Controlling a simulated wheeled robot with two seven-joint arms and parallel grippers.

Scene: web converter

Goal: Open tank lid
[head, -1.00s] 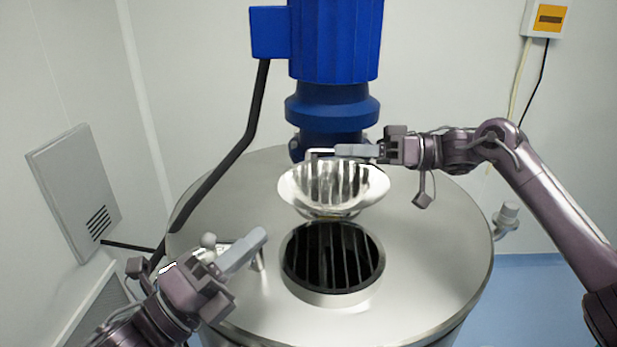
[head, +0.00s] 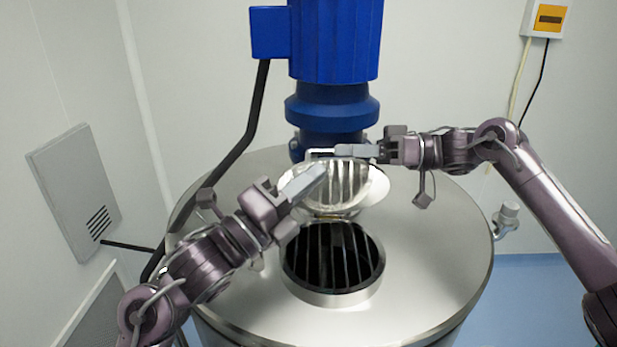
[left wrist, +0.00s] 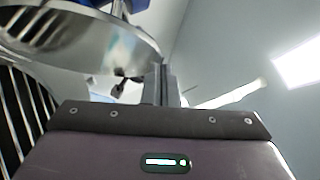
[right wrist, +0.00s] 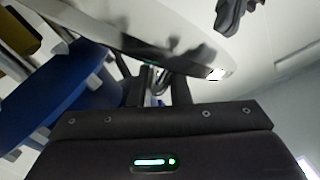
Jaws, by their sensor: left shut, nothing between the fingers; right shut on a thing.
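The shiny round tank lid (head: 352,203) stands raised and tilted back behind the dark, grated round opening (head: 333,262) in the tank top. My right gripper (head: 338,151) is shut on the lid handle (head: 318,152) at the lid's upper edge. My left gripper (head: 322,170) is shut and empty. In the head view it overlaps the lid's left part; I cannot tell whether it touches. The lid also fills the upper left of the left wrist view (left wrist: 110,42) and crosses the top of the right wrist view (right wrist: 130,42).
The steel tank top (head: 440,240) is clear on the right. A blue motor (head: 335,45) on a blue column stands just behind the lid. A black pipe (head: 240,150) runs down to the left. A wall panel (head: 75,190) is at left and a small fitting (head: 507,215) at right.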

